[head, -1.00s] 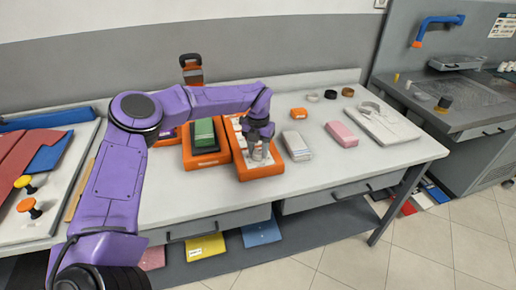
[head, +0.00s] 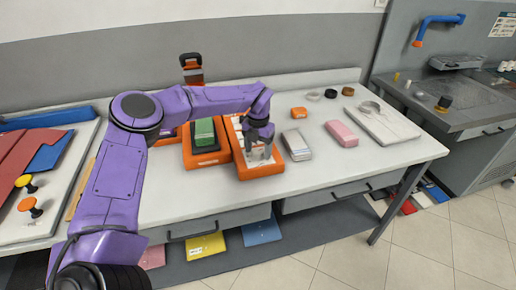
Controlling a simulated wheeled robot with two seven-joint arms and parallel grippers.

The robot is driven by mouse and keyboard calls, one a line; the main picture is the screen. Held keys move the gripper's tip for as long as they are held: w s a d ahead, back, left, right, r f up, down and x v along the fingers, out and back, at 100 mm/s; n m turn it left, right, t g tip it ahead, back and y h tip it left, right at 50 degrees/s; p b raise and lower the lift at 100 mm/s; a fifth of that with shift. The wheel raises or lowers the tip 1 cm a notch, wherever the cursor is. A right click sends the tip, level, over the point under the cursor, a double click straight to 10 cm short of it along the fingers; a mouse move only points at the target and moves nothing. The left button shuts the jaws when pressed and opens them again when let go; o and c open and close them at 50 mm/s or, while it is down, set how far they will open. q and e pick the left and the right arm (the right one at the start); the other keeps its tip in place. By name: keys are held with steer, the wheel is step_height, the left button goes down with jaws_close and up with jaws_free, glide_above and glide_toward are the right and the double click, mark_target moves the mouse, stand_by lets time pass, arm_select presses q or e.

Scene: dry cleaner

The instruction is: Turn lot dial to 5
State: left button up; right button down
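An orange device (head: 262,171) with a pale top panel lies on the white table, and the lot dial is likely on this panel. My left gripper (head: 259,153) is over the lower part of the panel, pointing down, with its two fingers apart. The dial itself is hidden or too small to make out around the fingers, so its setting cannot be read. I cannot tell whether the fingers touch it. My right gripper is not in view.
An orange tray with a green block (head: 204,132) stands just left of the device. A grey-white block (head: 297,145) and a pink block (head: 342,133) lie to its right. The table front (head: 210,195) is clear.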

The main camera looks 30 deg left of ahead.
mark_target(258, 151)
arm_select(q)
step_height(258, 151, up, 11)
steer(key=b, duration=0.2)
steer(key=shift+f, duration=0.2)
steer(key=shift+r, duration=0.1)
stand_by(0.3)
